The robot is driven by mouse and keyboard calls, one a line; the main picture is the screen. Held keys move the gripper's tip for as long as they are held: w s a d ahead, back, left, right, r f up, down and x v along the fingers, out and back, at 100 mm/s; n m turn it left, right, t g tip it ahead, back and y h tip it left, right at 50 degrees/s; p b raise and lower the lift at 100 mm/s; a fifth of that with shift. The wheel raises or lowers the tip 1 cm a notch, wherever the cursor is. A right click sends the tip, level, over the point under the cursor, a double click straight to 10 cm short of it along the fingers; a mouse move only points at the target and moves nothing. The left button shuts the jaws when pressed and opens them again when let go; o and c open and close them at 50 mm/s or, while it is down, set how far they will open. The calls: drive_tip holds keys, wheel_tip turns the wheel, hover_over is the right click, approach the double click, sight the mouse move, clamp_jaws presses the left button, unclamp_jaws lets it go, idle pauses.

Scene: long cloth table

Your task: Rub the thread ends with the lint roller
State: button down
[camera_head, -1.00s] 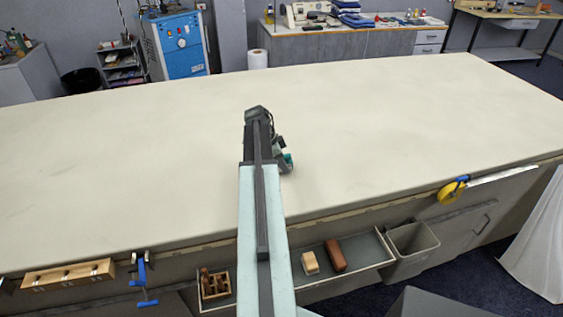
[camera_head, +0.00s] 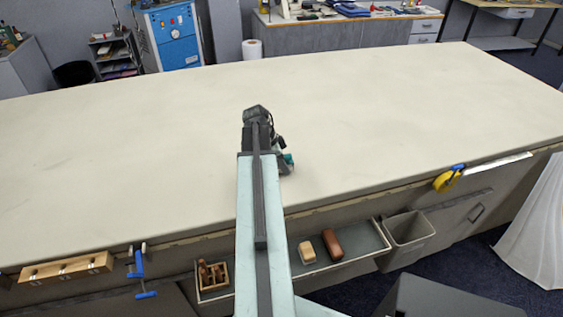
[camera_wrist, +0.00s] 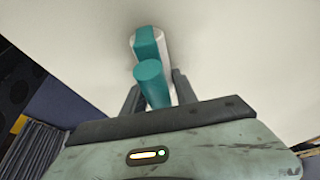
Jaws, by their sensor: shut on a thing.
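My gripper (camera_wrist: 157,95) is shut on the lint roller (camera_wrist: 150,85), whose teal handle sits between the two dark fingers in the wrist view. The roller's far end has a teal cover and a white side, and lies over the pale cloth. In the head view only a small teal bit of the lint roller (camera_head: 288,159) shows beside my arm's end, above the cloth table (camera_head: 400,110). I cannot tell whether the roller touches the cloth. No thread ends can be made out on the cloth; they may be too small or hidden behind my arm.
The tabletop is otherwise clear. Along its front edge are a wooden rack (camera_head: 66,269), a blue clamp (camera_head: 140,272) and a yellow tape (camera_head: 447,180). Below hang a tray (camera_head: 365,241) with a brown block (camera_head: 325,242) and a grey bin (camera_head: 408,236).

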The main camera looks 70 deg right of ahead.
sight(291, 179)
drive_tip(key=shift+s+a, duration=0.4)
drive_tip(key=shift+a, duration=0.05)
drive_tip(key=shift+a, duration=0.1)
drive_tip(key=shift+s+a+f, duration=0.1)
drive_tip(key=shift+s+a, duration=1)
drive_tip(key=shift+a, duration=0.2)
wheel_tip(291, 179, up, 6)
drive_tip(key=p, duration=0.5)
drive_tip(key=shift+d+p, duration=0.1)
drive_tip(key=shift+p, duration=0.3)
drive_tip(key=shift+r+p, duration=1.25)
